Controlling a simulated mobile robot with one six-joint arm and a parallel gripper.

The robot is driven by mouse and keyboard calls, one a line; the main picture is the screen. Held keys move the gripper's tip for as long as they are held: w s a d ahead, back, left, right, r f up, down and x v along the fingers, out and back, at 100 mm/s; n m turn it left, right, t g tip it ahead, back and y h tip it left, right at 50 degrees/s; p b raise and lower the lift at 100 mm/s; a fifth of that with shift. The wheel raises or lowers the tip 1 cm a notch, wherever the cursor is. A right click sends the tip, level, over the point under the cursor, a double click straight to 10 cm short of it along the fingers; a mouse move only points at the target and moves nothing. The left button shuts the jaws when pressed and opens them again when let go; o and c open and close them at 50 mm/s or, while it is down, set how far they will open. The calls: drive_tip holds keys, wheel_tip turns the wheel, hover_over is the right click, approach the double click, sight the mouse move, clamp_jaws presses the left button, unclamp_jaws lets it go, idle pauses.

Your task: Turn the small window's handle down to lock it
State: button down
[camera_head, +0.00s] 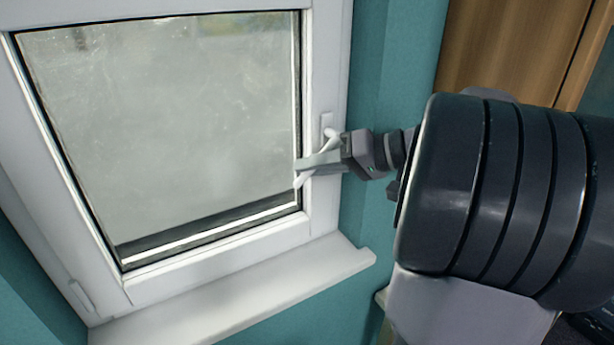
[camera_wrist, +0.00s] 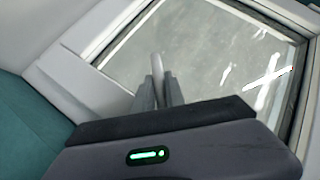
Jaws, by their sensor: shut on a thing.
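The small window (camera_head: 170,120) has a white frame and a dusty pane, and its sash looks closed. Its white handle (camera_head: 299,181) sits on a small plate on the frame's right side. The lever slants down and to the left, with its free end showing below my fingers. My gripper (camera_head: 308,166) reaches in from the right and is shut on the handle's lever. In the wrist view, the handle (camera_wrist: 157,66) sticks up between the two grey fingers (camera_wrist: 160,92). The middle of the lever is hidden by the fingers.
A white sill (camera_head: 240,284) juts out below the window. Teal wall (camera_head: 395,90) lies to the right, with a wooden panel (camera_head: 510,45) beyond it. My large dark arm covers the right side of the head view.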

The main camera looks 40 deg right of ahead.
drive_tip(key=d+n+h+b, duration=0.1)
drive_tip(key=b, duration=0.1)
drive_tip(key=d+f+n+g+h+b, duration=0.1)
drive_tip(key=h+b, duration=0.1)
drive_tip(key=s+d+f+n+g+h+b, duration=0.1)
drive_tip(key=d+h+b, duration=0.1)
drive_tip(key=shift+f, duration=0.25)
drive_tip(key=shift+s+d+n+g+h+b, duration=0.1)
drive_tip(key=shift+d+n+g+h+b, duration=0.45)
drive_tip(key=shift+h, duration=0.35)
drive_tip(key=shift+d, duration=0.1)
drive_tip(key=c, duration=1.4)
unclamp_jaws()
